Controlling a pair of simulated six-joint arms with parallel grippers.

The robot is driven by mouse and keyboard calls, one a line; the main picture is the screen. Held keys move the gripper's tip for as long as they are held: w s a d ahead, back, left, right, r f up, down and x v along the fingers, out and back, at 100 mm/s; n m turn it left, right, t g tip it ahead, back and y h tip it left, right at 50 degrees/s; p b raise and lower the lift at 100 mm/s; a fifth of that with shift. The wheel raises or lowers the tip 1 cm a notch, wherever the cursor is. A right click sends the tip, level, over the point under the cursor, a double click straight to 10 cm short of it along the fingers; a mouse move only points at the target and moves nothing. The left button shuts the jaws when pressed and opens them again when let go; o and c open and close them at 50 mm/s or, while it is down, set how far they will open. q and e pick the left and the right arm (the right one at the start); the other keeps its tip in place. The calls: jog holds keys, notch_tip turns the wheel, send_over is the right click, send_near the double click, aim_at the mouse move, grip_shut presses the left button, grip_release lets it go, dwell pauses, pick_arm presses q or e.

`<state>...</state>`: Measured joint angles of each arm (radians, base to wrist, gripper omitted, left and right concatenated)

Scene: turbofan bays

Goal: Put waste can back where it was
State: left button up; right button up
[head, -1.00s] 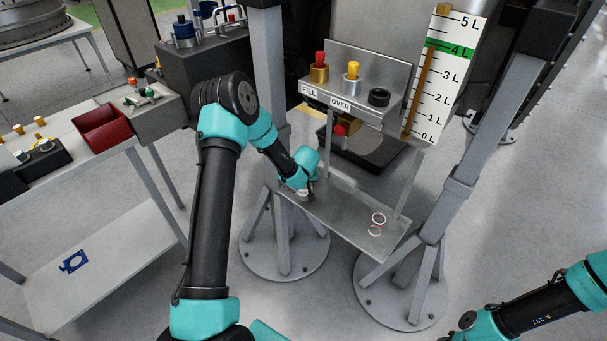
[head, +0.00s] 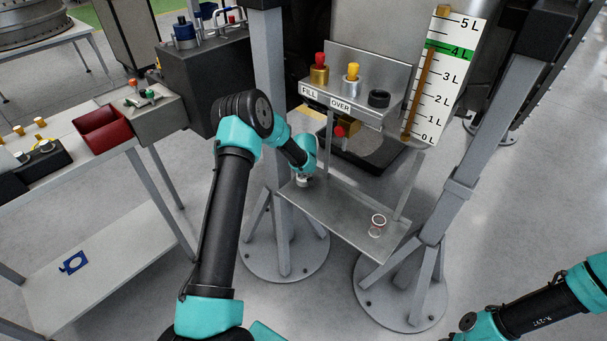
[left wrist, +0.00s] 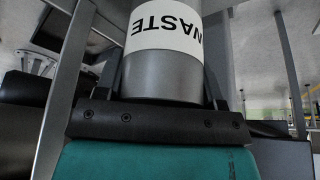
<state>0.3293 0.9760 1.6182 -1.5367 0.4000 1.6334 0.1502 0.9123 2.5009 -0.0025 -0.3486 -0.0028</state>
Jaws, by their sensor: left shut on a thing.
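The waste can (left wrist: 165,72), a grey metal cylinder with a white WASTE label, fills the upper middle of the left wrist view. My left gripper (left wrist: 165,100) is shut on it, one finger at each side. In the head view the left gripper (head: 304,177) is over the left end of the grey metal shelf (head: 335,213) below the FILL/OVER panel. There the can is mostly hidden by the wrist, and I cannot tell whether it touches the shelf. My right arm shows at the lower right of the head view, but its gripper is out of frame.
A small clear jar (head: 377,226) stands on the shelf's right end. Grey stand posts (head: 272,110) flank the shelf. A black drip tray (head: 375,160) lies behind it. A red bin (head: 101,130) sits on the left bench. The shelf's middle is clear.

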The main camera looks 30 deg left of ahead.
pick_arm(q)
jog(key=shift+f, duration=1.7)
jog(key=shift+f, duration=0.1)
jog(key=o, duration=1)
jog(key=shift+s+r, duration=0.1)
jog(key=shift+r, duration=0.35)
jog(key=v, duration=1.1)
jog(key=shift+d+r, duration=0.1)
jog(key=shift+r, duration=0.05)
